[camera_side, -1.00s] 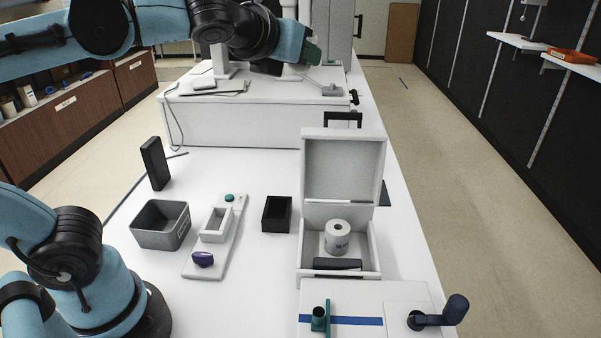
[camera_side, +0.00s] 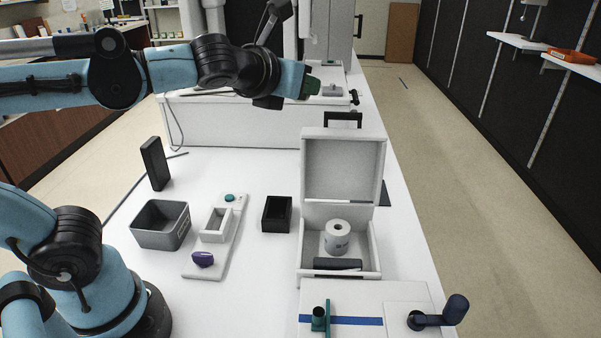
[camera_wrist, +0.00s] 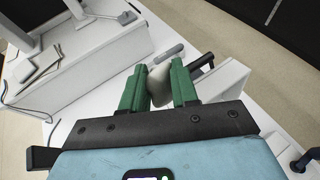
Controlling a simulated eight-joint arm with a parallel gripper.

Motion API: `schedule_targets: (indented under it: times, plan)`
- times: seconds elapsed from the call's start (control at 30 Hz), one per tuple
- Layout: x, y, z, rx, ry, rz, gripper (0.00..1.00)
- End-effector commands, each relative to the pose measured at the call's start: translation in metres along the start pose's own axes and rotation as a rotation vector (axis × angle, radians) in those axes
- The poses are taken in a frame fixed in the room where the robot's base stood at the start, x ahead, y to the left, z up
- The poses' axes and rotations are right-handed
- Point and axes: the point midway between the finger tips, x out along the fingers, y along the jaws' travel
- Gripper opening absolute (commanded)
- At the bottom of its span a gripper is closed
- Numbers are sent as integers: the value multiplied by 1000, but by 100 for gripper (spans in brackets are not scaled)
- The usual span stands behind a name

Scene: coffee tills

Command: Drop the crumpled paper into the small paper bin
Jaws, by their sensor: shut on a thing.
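My gripper (camera_side: 309,87) is high above the back part of the table, in front of the raised white block. In the wrist view its two green fingers (camera_wrist: 159,88) are closed on a pale, rounded lump (camera_wrist: 160,80), which looks like the crumpled paper. The lump does not show in the side view. A grey open bin (camera_side: 150,237) with a small label stands at the table's left, well below my gripper. A smaller black open container (camera_side: 277,228) stands to its right. I cannot tell for sure which of them is the paper bin.
A white box with its lid raised (camera_side: 341,172) holds a paper roll (camera_side: 337,243). A white tray (camera_side: 200,274) carries a small white container and a purple object (camera_side: 203,259). A black upright block (camera_side: 155,165) stands behind the grey bin.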

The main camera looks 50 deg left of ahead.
Motion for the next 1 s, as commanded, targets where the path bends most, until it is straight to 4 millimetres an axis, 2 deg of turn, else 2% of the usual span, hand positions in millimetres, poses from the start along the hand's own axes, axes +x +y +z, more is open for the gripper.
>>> schedule_targets:
  times: [0.17, 0.27, 0.47, 0.67, 0.8, 1.0]
  plan:
    - [3, 11, -8, -21, 1, 54, 1]
    - [6, 33, -24, -64, -1, 159, 1]
    - [-2, 95, -65, -196, -2, 477, 1]
    - [-30, 152, -104, -340, -3, 819, 1]
    - [-62, 184, -129, -440, -3, 1060, 1]
    - [-104, 209, -154, -550, -2, 1326, 1]
